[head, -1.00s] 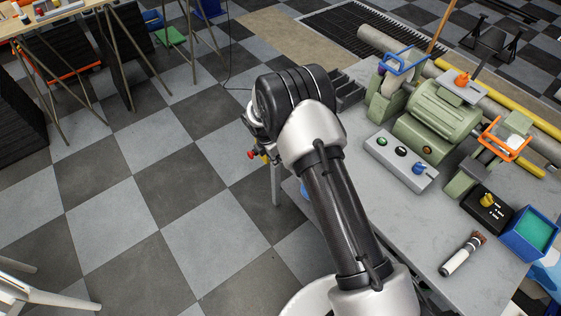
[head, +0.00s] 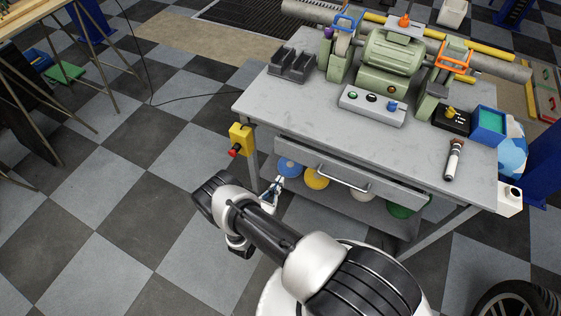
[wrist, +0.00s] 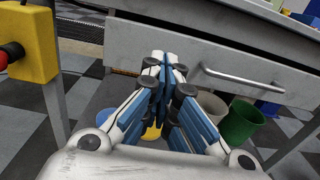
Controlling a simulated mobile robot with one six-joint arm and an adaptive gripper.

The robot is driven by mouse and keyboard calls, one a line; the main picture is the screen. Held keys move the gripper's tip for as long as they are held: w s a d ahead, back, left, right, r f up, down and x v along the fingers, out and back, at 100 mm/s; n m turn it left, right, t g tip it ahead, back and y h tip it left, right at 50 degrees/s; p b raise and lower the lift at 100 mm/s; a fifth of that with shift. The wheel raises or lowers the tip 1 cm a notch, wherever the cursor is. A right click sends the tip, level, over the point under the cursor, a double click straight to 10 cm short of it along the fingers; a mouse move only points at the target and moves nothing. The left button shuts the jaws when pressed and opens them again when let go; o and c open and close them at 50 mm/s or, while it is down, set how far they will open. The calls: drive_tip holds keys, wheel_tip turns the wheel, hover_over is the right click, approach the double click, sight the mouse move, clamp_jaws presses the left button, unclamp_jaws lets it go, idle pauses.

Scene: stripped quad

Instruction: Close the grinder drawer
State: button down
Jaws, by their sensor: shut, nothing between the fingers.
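The grinder (head: 392,60) is a green machine on top of a grey metal bench. Its drawer (head: 392,188) is a grey front under the bench top with a long bar handle (head: 343,178). The drawer front (wrist: 150,28) and handle (wrist: 240,80) also show in the wrist view. The front seems to stand a little out from the bench; how far is hard to tell. My gripper (head: 273,187) is shut and empty, low in front of the drawer's left part. In the wrist view its fingertips (wrist: 166,62) overlap the lower drawer front, left of the handle; contact cannot be told.
A yellow box with a red button (head: 240,140) hangs at the bench's left leg. Blue, yellow (head: 316,179), pale and green (head: 399,211) containers stand on the lower shelf. A brush (head: 453,160) lies on the bench top (head: 300,115).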

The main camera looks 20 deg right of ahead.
sight(298, 150)
drive_tip(key=b+x, duration=0.3)
drive_tip(key=x, duration=1.1)
